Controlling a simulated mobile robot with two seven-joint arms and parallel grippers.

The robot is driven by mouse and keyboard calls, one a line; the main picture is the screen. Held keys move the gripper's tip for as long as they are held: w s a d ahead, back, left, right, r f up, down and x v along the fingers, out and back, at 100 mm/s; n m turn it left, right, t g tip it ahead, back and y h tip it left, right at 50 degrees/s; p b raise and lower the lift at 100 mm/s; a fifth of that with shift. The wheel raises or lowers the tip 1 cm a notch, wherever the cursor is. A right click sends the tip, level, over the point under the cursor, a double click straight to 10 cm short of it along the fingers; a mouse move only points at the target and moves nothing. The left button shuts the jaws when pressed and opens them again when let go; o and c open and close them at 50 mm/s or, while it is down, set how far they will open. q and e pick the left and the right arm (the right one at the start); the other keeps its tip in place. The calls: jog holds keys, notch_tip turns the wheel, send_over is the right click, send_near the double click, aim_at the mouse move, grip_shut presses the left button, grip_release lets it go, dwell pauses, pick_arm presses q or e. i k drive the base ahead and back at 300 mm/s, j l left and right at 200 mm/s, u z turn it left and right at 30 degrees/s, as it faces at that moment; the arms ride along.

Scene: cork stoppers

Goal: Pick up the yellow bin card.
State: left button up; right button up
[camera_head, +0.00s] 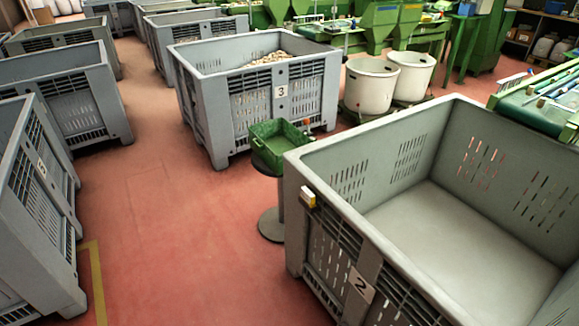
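A small yellow card (308,197) with a pale face sits at the upper outside of the near grey bin (375,245), close to its left corner, just below the rim. It is too small to read, and I cannot tell how it is fixed. This bin bears a white plate with the number 2 (361,285) and looks empty inside. Neither of my grippers is in view.
A green tray (268,146) stands on a round-based stand beside the bin's left corner. Bin 3 (212,100), holding cork stoppers (266,60), is behind. Two white tubs (370,88) stand right of it. Grey bins (40,185) line the left; red floor (170,230) between is clear.

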aim_at(306, 195)
jog(key=i+j+z, duration=0.2)
jog(key=j, duration=0.2)
jog(key=i+j+z, duration=0.15)
jog(key=j, duration=0.3)
jog(key=i+j+z, duration=0.2)
jog(key=j, duration=0.25)
jog(key=j+z, duration=0.15)
jog(key=j, duration=0.35)
